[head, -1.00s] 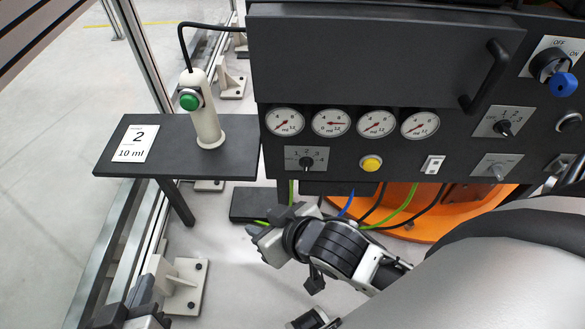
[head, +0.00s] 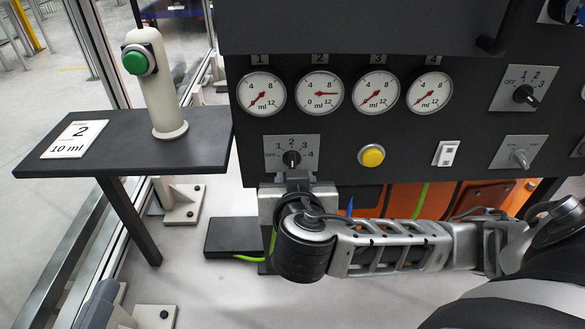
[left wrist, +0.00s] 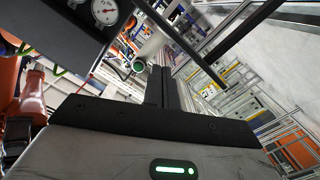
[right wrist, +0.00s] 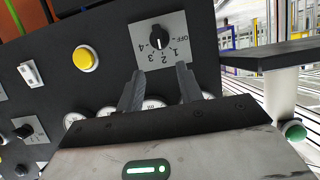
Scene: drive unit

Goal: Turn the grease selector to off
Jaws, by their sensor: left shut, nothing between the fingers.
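The grease selector (head: 292,158) is a small black knob on a grey plate marked 1 to 4, low on the dark panel. It also shows in the right wrist view (right wrist: 157,37), with OFF on its plate; its exact setting is hard to read. My right gripper (right wrist: 160,88) is open and empty, its fingertips just short of the plate, apart from the knob. In the head view my right wrist hides most of its fingers.
Four gauges (head: 320,93) sit above the selector, with a yellow button (head: 371,156) and a white switch (head: 446,153) to its right. Another OFF-marked knob (head: 525,94) is farther right. A post with a green button (head: 134,62) stands on the side shelf (head: 200,150).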

